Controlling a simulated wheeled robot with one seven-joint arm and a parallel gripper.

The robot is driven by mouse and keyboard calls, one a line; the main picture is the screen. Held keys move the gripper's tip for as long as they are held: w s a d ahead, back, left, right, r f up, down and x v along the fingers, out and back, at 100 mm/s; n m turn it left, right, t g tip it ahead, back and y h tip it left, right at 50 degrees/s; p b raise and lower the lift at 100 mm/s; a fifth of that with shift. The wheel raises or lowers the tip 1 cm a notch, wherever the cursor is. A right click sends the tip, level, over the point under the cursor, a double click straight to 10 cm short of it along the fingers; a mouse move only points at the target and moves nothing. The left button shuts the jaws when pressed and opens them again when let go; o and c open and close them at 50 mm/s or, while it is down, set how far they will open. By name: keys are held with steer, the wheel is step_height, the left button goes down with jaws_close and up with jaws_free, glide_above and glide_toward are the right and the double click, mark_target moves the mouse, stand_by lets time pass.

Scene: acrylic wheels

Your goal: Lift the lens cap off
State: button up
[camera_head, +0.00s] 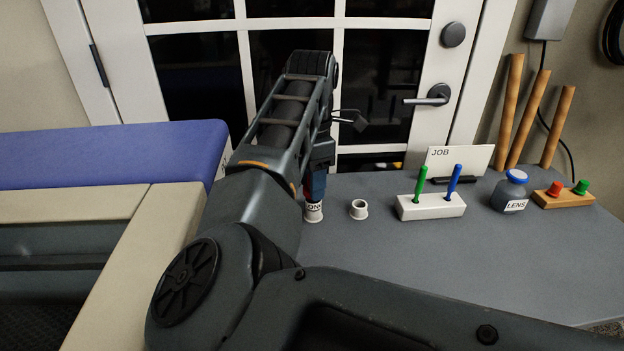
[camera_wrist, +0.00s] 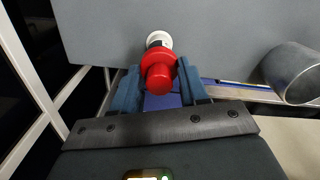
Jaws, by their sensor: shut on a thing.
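The dark jar labelled LENS (camera_head: 508,197) stands at the right of the grey table, with its blue cap (camera_head: 517,176) on top. My gripper (camera_head: 316,186) is well to the left of it, pointing down over a small white holder (camera_head: 314,213) with a partly hidden label. In the wrist view my gripper (camera_wrist: 159,68) is shut on a red knob-shaped piece (camera_wrist: 158,76), one blue finger on each side. The white holder (camera_wrist: 158,39) shows just beyond the red piece. I cannot tell whether the red piece still sits in it. The LENS jar is not recognisable in the wrist view.
An empty-looking white ring holder (camera_head: 358,209) stands right of my gripper. A white block (camera_head: 431,206) with green and blue pegs, a JOB card (camera_head: 459,160) and a wooden block (camera_head: 563,199) with red and green knobs are further right. The table's front right is clear.

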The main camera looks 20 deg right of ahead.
steer(key=shift+r+p, duration=1.15)
steer(key=shift+r, duration=0.8)
